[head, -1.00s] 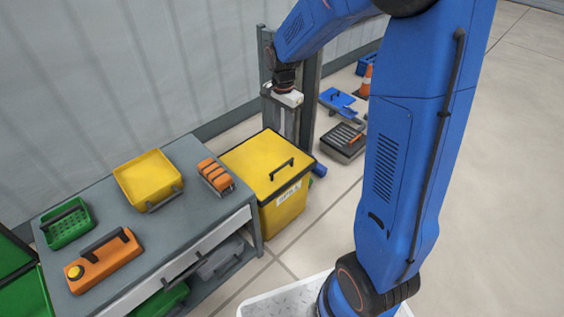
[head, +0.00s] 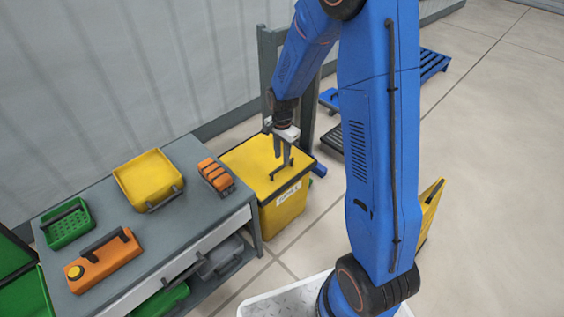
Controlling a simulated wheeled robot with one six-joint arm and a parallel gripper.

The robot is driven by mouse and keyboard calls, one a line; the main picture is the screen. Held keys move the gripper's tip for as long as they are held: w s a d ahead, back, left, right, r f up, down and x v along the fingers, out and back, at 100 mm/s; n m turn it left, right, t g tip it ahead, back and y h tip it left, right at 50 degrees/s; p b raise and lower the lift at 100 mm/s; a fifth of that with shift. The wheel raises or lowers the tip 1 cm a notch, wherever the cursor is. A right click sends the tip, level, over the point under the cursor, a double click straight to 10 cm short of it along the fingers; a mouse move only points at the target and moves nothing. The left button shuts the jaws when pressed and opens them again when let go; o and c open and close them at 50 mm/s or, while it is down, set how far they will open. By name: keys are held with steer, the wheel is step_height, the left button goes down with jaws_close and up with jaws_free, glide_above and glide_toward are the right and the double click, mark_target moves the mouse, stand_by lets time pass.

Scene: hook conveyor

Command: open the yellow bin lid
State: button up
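The yellow bin (head: 282,207) stands on the floor just right of the grey workbench. Its yellow lid (head: 248,158) lies flat and closed on a dark rim, with a black bar handle (head: 272,177) near its front right edge.
The workbench (head: 196,224) holds a yellow tray (head: 148,180), an orange case (head: 103,262), a green basket (head: 67,224) and orange items (head: 216,176). A dark post frame (head: 270,60) stands behind the bin. Open floor (head: 490,190) lies to the right.

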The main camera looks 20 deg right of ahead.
mark_target(282, 166)
steer(key=shift+f, duration=1.95)
jaws_close()
